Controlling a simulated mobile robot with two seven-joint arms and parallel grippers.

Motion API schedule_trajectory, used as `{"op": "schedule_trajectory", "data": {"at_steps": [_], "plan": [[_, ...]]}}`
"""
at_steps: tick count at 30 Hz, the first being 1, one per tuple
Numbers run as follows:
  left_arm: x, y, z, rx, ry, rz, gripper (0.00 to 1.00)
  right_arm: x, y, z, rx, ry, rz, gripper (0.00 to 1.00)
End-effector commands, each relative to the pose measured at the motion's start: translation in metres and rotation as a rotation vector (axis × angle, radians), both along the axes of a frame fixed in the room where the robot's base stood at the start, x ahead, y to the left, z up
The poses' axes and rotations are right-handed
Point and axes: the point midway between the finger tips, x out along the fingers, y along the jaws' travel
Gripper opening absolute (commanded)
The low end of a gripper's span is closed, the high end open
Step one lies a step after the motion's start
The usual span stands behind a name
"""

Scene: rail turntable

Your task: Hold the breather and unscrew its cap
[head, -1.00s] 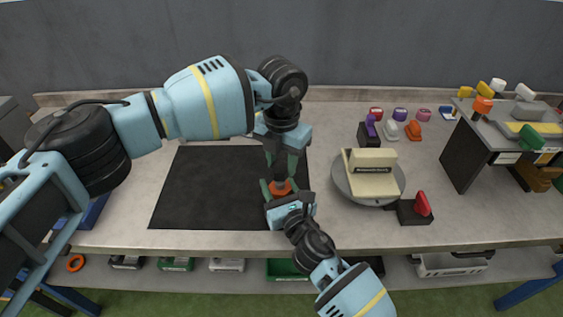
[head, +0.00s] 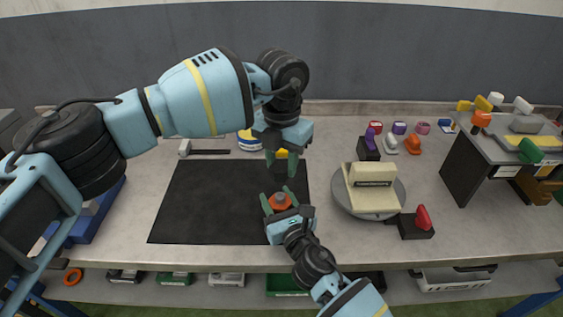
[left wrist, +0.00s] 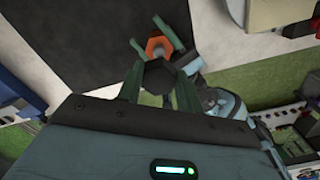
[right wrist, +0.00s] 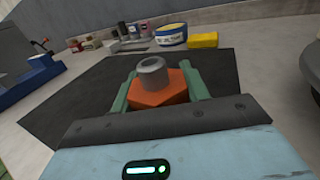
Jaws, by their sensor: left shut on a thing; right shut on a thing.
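The breather is an orange body (head: 279,202) with a grey neck; it also shows in the right wrist view (right wrist: 158,92), its neck bare on top. My right gripper (head: 279,197) is shut on the orange body and holds it upright over the black mat. My left gripper (head: 282,163) points down above the breather, clearly apart from it. It is shut on the cap, a dark hexagonal piece (left wrist: 157,77) seen between its fingers in the left wrist view. The breather (left wrist: 157,44) shows beyond the cap there.
The black mat (head: 190,205) lies under both grippers. A round turntable (head: 400,188) bearing a cream block stands to the right, with a black stand with a red part (head: 422,218) beside it. A blue-and-white tin (head: 246,142) and yellow block (right wrist: 203,40) stand behind.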

Motion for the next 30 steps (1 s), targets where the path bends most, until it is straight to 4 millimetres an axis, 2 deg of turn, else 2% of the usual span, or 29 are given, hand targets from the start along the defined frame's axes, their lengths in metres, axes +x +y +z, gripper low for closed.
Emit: {"op": "schedule_trajectory", "data": {"at_steps": [2, 3, 8, 20, 23, 30], "plan": [[0.000, 0.000, 0.000, 0.000, 0.000, 0.000, 0.08, 0.000, 0.000, -0.001, 0.000, 0.001, 0.000, 0.04], [0.000, 0.000, 0.000, 0.000, 0.000, 0.000, 0.08, 0.000, 0.000, -0.001, 0.000, 0.001, 0.000, 0.50], [0.000, 0.000, 0.000, 0.000, 0.000, 0.000, 0.08, 0.000, 0.000, -0.001, 0.000, 0.001, 0.000, 0.70], [0.000, 0.000, 0.000, 0.000, 0.000, 0.000, 0.08, -0.006, -0.003, -0.001, -0.001, 0.001, 0.000, 0.70], [0.000, 0.000, 0.000, 0.000, 0.000, 0.000, 0.08, -0.017, -0.008, -0.001, -0.002, 0.001, 0.001, 0.70], [0.000, 0.000, 0.000, 0.000, 0.000, 0.000, 0.08, -0.060, -0.025, -0.002, -0.003, 0.002, 0.002, 0.70]]}}
